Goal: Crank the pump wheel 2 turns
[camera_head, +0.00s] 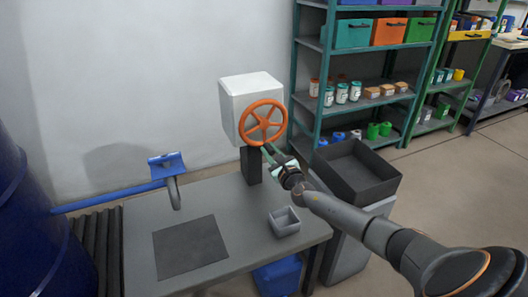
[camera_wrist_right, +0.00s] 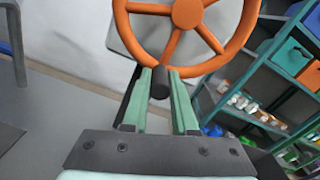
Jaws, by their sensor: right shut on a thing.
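The orange pump wheel (camera_head: 263,122) with several spokes is mounted on the front of a white box (camera_head: 250,92) on a dark post. In the right wrist view the wheel (camera_wrist_right: 188,14) fills the top, and a dark crank handle (camera_wrist_right: 160,83) sticks out from the bottom of its rim. My right gripper (camera_head: 268,149) is at the lower edge of the wheel. Its green fingers (camera_wrist_right: 162,82) are shut on the crank handle, one on each side. My left gripper is not in view.
The grey table (camera_head: 140,210) bears a dark mat (camera_head: 190,247) and a small grey bin (camera_head: 284,221). A black tray (camera_head: 355,175) is right of the table. Shelves (camera_head: 330,80) stand behind.

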